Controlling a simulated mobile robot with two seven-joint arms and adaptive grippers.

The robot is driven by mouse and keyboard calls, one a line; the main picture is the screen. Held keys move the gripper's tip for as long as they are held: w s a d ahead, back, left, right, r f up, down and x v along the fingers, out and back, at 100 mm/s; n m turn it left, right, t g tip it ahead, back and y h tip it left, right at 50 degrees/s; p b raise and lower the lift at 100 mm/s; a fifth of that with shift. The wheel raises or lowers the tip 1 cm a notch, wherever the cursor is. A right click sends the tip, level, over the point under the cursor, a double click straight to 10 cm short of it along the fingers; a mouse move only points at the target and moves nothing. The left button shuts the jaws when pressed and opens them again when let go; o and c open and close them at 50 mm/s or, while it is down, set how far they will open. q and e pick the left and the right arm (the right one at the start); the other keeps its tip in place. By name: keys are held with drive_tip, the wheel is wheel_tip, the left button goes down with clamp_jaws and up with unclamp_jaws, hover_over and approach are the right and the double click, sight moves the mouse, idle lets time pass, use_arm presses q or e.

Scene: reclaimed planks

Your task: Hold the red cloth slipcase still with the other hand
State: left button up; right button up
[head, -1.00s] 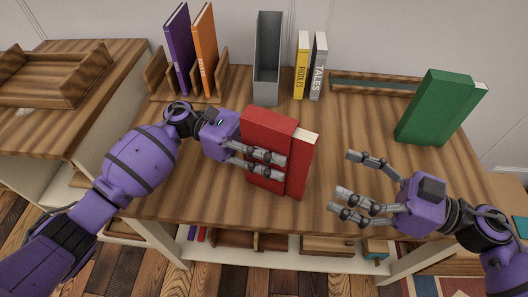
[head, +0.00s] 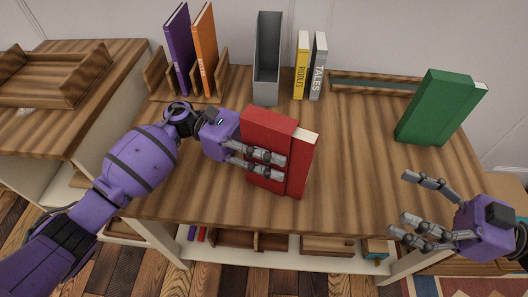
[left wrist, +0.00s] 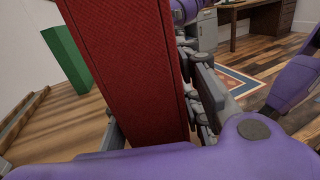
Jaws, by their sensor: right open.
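The red cloth slipcase (head: 268,128) stands upright near the front middle of the desk; it fills the middle of the left wrist view (left wrist: 125,60). A red book (head: 301,168) with pale page edges sticks out of its right side. My left gripper (head: 277,164) is shut on the slipcase, its fingers on both sides in the left wrist view. The far finger is mostly hidden in the head view. My right gripper (head: 400,205) is open and empty, apart from the slipcase, at the right front of the desk.
A green book or case (head: 435,108) stands at the right. At the back are a rack with purple (head: 178,50) and orange (head: 204,50) books, a grey file holder (head: 267,90), and yellow (head: 301,65) and grey (head: 318,66) books. The desk between slipcase and green piece is clear.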

sight(246, 143)
use_arm(q)
drive_tip(key=o, duration=0.6)
drive_tip(key=shift+o, duration=0.2)
use_arm(e)
drive_tip(key=shift+f, duration=0.1)
drive_tip(key=shift+m, duration=0.3)
drive_tip(key=f+b, duration=0.4)
drive_tip(key=f, duration=0.1)
drive_tip(key=shift+s+f+b, duration=0.2)
drive_tip(key=shift+f+b, duration=0.15)
drive_tip(key=shift+b, duration=0.05)
drive_tip(key=shift+f, duration=0.1)
use_arm(q)
drive_tip(key=v, duration=0.7)
drive_tip(key=shift+o, duration=0.4)
drive_tip(key=o, duration=0.5)
